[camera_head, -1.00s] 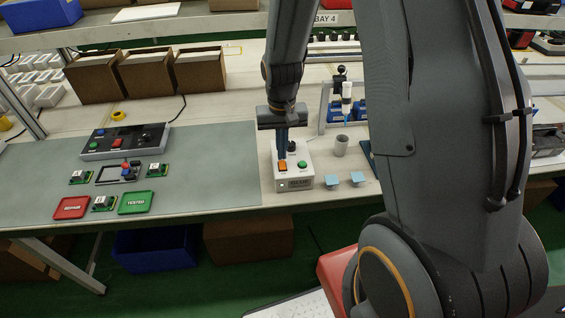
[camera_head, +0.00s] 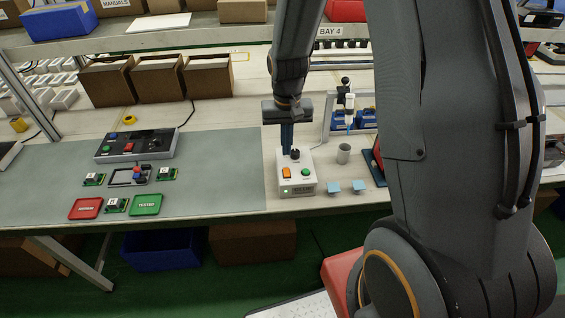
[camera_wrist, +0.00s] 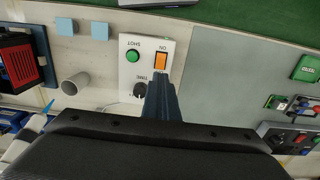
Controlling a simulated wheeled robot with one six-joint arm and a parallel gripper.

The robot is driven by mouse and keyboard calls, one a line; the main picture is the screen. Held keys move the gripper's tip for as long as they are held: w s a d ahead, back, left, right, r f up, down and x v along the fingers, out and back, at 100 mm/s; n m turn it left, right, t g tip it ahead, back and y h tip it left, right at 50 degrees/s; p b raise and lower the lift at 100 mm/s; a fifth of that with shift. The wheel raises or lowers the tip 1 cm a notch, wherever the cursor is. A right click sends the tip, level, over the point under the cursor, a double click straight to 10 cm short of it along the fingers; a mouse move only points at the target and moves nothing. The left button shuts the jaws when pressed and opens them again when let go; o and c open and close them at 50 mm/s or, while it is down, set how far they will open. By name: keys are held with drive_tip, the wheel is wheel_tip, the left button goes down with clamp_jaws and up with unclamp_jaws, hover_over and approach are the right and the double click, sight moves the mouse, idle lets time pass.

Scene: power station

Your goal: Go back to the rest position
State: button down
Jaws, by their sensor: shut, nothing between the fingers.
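My gripper (camera_head: 287,138) points down over the white box (camera_head: 297,188), which has an orange switch, a green button and a black knob. The fingers are together with nothing between them. In the wrist view the shut fingertips (camera_wrist: 161,85) show in front of the box (camera_wrist: 129,72), close to its orange switch (camera_wrist: 161,62) and black knob (camera_wrist: 140,90). Whether they touch the box is unclear. The orange switch (camera_head: 286,173) and green button (camera_head: 306,172) are both in sight in the head view.
A grey cup (camera_head: 343,153) and two light-blue pads (camera_head: 334,187) lie right of the box. Left is a grey mat (camera_head: 220,165) with a control panel (camera_head: 137,145), small boards, a red tray (camera_head: 86,208) and a green tray (camera_head: 146,204). Cardboard boxes (camera_head: 158,80) stand behind.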

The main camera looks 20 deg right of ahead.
drive_tip(key=s+r+n+b, duration=0.1)
drive_tip(key=s+r+b, duration=0.1)
drive_tip(key=s, duration=0.4)
drive_tip(key=s+r+n+t+b, duration=0.1)
drive_tip(key=s+r+b, duration=0.2)
drive_tip(key=s, duration=0.4)
drive_tip(key=shift+b, duration=0.4)
drive_tip(key=shift+a+r, duration=0.1)
drive_tip(key=shift+a, duration=0.05)
